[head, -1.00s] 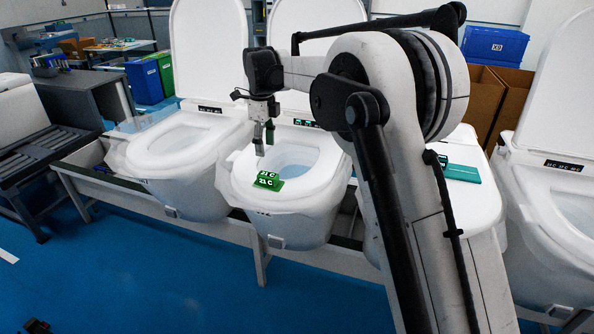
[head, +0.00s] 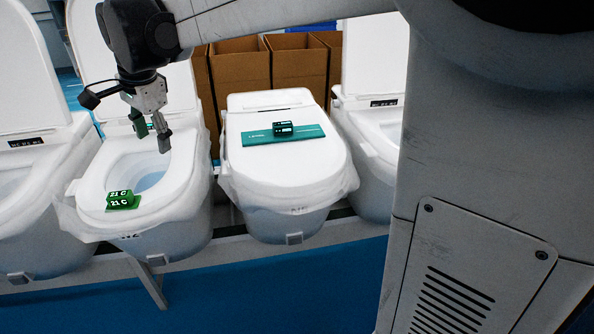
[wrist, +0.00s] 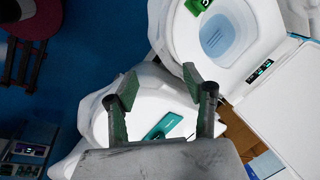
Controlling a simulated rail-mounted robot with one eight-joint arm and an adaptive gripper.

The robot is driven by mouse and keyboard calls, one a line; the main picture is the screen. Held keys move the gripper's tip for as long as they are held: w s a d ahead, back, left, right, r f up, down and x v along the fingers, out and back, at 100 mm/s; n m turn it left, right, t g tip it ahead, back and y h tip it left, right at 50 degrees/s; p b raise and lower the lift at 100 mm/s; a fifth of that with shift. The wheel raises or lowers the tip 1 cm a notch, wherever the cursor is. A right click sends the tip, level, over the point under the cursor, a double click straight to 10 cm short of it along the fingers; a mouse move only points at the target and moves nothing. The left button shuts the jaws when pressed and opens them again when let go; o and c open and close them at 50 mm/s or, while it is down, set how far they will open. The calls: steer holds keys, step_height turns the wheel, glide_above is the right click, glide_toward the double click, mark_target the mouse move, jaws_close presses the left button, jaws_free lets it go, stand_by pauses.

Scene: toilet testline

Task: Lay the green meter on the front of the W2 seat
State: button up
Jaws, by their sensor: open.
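The green meter (head: 122,200), with "21 C" on its faces, rests on the front of the white seat (head: 178,185) of an open toilet. The label below that seat looks like W2, though it is small. My gripper (head: 153,133) is open and empty above the right side of this seat, apart from the meter. In the wrist view its two fingers (wrist: 161,80) are spread with nothing between them. The meter shows partly at the top edge of the wrist view (wrist: 197,5).
A closed-lid toilet (head: 290,178) on the right carries a teal board (head: 256,138) with a dark green block (head: 283,129) on it. Open toilets stand on both outer sides. Cardboard boxes (head: 240,66) stand behind. The blue floor (head: 250,290) in front is clear.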

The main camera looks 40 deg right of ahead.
steer(key=s+d+f+n+t, duration=0.1)
steer(key=s+d+f+n, duration=0.2)
steer(key=s, duration=0.6)
steer(key=s+d+f+n+t, duration=0.1)
steer(key=s+d+f+n, duration=0.2)
steer(key=s, duration=0.6)
steer(key=s+d+f+n+t, duration=0.2)
steer(key=s+d+f+n, duration=0.1)
steer(key=s+n, duration=0.4)
steer(key=shift+s+d, duration=0.6)
steer(key=shift+s, duration=0.55)
step_height(320, 180, down, 5)
steer(key=b, duration=0.5)
